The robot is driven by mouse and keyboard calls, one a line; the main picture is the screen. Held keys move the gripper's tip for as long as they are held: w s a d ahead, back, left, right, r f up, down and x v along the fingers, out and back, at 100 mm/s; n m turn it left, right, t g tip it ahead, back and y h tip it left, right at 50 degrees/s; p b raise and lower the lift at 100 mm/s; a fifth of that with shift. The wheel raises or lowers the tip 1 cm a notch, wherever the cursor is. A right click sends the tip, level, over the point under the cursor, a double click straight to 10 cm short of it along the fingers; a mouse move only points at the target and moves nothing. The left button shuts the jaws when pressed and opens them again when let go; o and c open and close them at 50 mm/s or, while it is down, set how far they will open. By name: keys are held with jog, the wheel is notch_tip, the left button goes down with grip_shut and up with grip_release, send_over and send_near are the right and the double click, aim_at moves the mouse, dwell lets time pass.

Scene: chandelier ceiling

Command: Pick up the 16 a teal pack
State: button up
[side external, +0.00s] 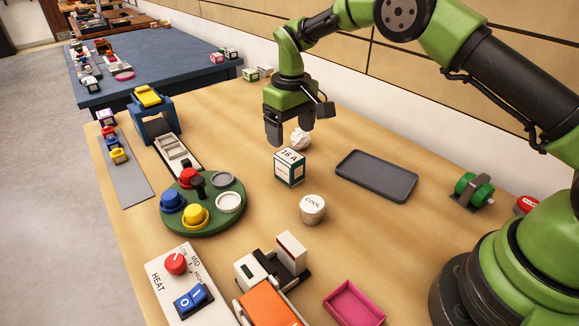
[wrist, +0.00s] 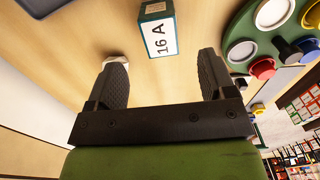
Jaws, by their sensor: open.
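The 16 A teal pack (side external: 290,168) is a small box with a white label and teal sides, standing on the wooden table in the side view. In the wrist view the pack (wrist: 159,36) lies beyond the fingertips, roughly between their lines. My gripper (side external: 287,137) hangs above the table, up and slightly left of the pack in the side view. It also shows in the wrist view (wrist: 163,75), with its two dark fingers apart and nothing between them.
A crumpled white ball (side external: 300,139) lies just behind the pack. Bare table surrounds the pack closely.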

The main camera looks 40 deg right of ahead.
aim_at(292, 169)
jog(key=f, duration=1)
jog(key=shift+s+f, duration=0.2)
jog(key=shift+c, duration=0.4)
jog(key=c, duration=0.9)
